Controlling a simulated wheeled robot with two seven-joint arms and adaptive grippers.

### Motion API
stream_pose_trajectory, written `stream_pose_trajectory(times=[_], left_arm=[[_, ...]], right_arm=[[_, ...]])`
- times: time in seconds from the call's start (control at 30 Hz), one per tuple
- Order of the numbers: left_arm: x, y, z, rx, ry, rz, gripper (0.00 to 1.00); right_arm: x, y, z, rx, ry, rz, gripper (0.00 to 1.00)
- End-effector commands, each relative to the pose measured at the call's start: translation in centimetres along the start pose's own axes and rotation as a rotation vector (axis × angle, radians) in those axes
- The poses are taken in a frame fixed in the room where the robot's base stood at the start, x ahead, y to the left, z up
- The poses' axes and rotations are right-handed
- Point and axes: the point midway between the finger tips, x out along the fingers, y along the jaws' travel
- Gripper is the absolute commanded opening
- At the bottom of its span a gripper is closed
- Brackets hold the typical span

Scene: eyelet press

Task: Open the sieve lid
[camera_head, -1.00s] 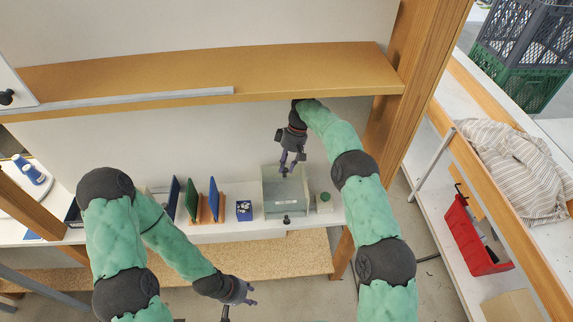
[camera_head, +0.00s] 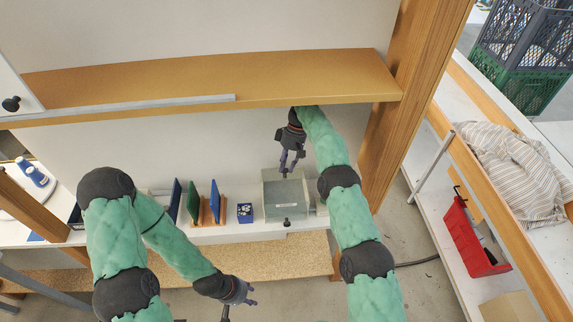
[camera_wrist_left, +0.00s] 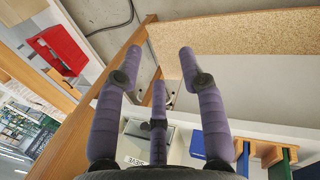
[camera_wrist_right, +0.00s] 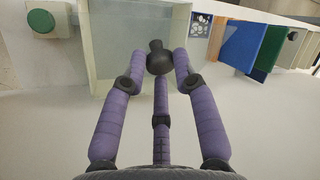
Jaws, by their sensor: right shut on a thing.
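The sieve is a pale grey-green box (camera_head: 287,198) on the white shelf in the head view. Its upside-down label (camera_wrist_left: 135,161) reads SIEVE in the left wrist view. My right gripper (camera_head: 288,172) is at the box's back upper edge. In the right wrist view its fingers are shut on a black knob (camera_wrist_right: 158,58) over the box's edge; the pale box (camera_wrist_right: 135,35) lies just beyond. I cannot tell how far the lid is raised. My left gripper (camera_head: 250,294) is open and empty, low in front of the shelf; its fingers (camera_wrist_left: 157,85) are spread in the left wrist view.
A small blue box (camera_head: 245,213) and upright blue and green panels (camera_head: 214,202) stand left of the sieve. A small box with a green button (camera_wrist_right: 42,22) stands beside it. A wooden shelf (camera_head: 230,78) hangs above. A wooden post (camera_head: 405,100) rises on the right.

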Motion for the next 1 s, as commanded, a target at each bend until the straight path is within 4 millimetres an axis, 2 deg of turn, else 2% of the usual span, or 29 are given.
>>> stream_pose_trajectory(times=[0.3,0.33,0.4,0.47,0.67,1.0], left_arm=[[0.0,0.0,0.0,0.0,0.0,0.0,0.4],[0.0,0.0,0.0,0.0,0.0,0.0,0.34],[0.0,0.0,-0.1,-0.005,0.003,0.0,0.15],[0.1,0.2,-0.4,-0.021,0.011,-0.002,0.0],[0.5,1.4,-2.8,-0.199,0.093,-0.007,0.0],[0.9,5.7,-9.2,-0.719,0.332,0.086,0.0]], right_arm=[[0.0,-0.1,-0.1,-0.001,0.002,-0.001,0.0],[0.0,-0.1,-0.1,-0.001,0.003,-0.001,0.0],[0.0,-0.1,-0.1,-0.001,0.003,-0.001,0.0],[0.0,-0.1,-0.1,-0.002,0.003,-0.001,0.0],[0.0,-0.1,-0.1,-0.002,0.003,-0.001,0.0],[0.0,-0.1,-0.1,-0.002,0.003,-0.001,0.0]])
